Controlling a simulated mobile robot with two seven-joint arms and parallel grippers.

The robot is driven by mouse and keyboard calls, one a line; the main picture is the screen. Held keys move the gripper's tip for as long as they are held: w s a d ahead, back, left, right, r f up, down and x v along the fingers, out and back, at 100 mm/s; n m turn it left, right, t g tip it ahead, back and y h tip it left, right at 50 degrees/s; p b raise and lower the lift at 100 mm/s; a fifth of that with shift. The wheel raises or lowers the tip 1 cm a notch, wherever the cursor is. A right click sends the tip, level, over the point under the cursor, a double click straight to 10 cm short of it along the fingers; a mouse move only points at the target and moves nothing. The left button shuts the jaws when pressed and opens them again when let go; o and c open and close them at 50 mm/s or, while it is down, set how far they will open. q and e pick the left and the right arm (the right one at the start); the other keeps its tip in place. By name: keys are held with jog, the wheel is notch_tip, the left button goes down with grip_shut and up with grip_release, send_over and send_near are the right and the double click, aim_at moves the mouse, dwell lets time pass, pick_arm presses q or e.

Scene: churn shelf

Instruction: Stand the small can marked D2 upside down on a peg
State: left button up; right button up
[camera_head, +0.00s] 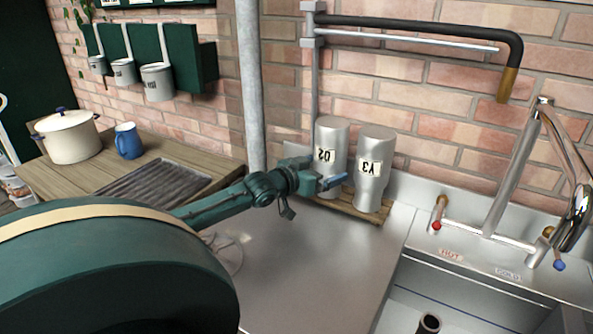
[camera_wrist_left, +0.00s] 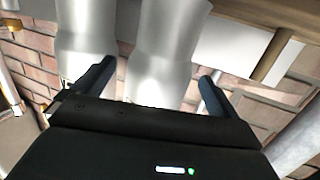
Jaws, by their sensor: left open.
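The can marked D2 (camera_head: 330,140) is pale metal, wide above and narrower below. It stands upright-axis on a wooden slatted rack (camera_head: 374,214) with its label upside down; any peg under it is hidden. My left gripper (camera_head: 331,183) is open at its lower part, with a blue finger in front of it. My right gripper is not in view.
The can marked Y3 (camera_head: 374,150) stands close to the right of D2, also label upside down. A grey vertical pipe (camera_head: 250,90) rises to the left, and a brick wall is behind. A sink with taps (camera_head: 497,200) lies right. The steel drainboard (camera_head: 320,275) in front is mostly clear.

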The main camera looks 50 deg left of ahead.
pick_arm(q)
jog(key=s+r+p, duration=0.1)
jog(key=s, duration=0.8)
jog(key=shift+s+r, duration=0.3)
jog(key=shift+s, duration=0.1)
